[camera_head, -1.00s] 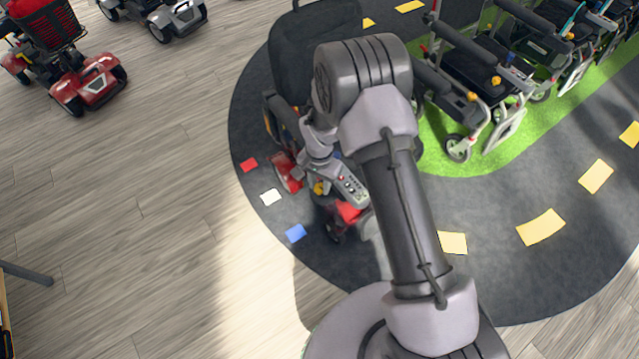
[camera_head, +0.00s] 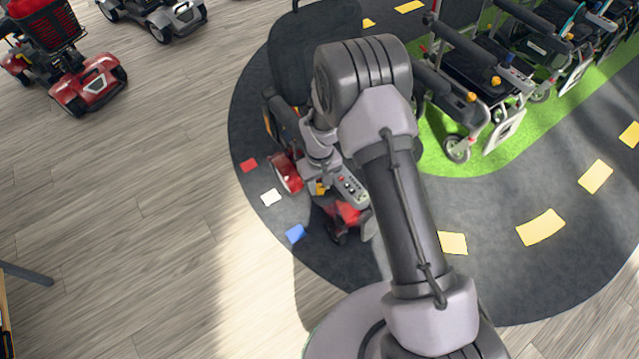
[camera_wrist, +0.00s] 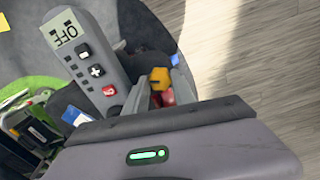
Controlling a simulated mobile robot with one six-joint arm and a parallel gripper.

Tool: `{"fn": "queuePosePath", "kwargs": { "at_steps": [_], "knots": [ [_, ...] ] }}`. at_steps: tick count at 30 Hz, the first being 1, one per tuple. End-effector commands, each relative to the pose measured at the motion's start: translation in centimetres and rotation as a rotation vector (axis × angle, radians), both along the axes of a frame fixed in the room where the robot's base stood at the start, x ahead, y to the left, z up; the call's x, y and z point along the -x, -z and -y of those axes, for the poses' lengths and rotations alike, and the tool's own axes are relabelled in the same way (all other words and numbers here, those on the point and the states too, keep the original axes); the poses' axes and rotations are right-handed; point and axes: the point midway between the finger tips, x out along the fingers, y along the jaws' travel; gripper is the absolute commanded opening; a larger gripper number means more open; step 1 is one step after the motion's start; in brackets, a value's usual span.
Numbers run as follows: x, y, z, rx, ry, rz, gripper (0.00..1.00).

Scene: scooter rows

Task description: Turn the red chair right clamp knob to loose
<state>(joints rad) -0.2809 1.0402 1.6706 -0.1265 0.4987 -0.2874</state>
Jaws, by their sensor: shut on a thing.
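The red chair (camera_head: 285,172) stands on the dark floor patch, partly hidden behind my arm. Its dark seat back (camera_head: 300,55) is at the top and red front parts (camera_head: 343,210) show lower down. A yellow-orange clamp knob (camera_wrist: 160,76) sits between the two fingers of my gripper (camera_wrist: 160,90) in the wrist view. My gripper is shut on this knob. A small yellow spot (camera_head: 320,188) shows beside my wrist in the head view. The grey control panel (camera_wrist: 85,60) with an OFF display and buttons lies left of my gripper in the wrist view.
Several dark folding chairs (camera_head: 475,85) with orange knobs stand on the green strip at upper right. A red scooter (camera_head: 85,80) stands at upper left. The wooden floor (camera_head: 130,210) at left is clear. Coloured floor markers (camera_head: 295,233) lie beside the red chair.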

Motion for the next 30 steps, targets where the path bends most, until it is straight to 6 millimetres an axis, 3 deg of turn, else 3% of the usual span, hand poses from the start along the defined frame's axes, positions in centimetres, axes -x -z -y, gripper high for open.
{"fn": "queuePosePath", "kwargs": {
  "at_steps": [18,30],
  "knots": [
    [0.00,-0.05,0.03,0.000,-0.541,0.000,0.00],
    [0.00,-0.01,0.04,0.000,-0.728,-0.001,0.00]
  ]
}}
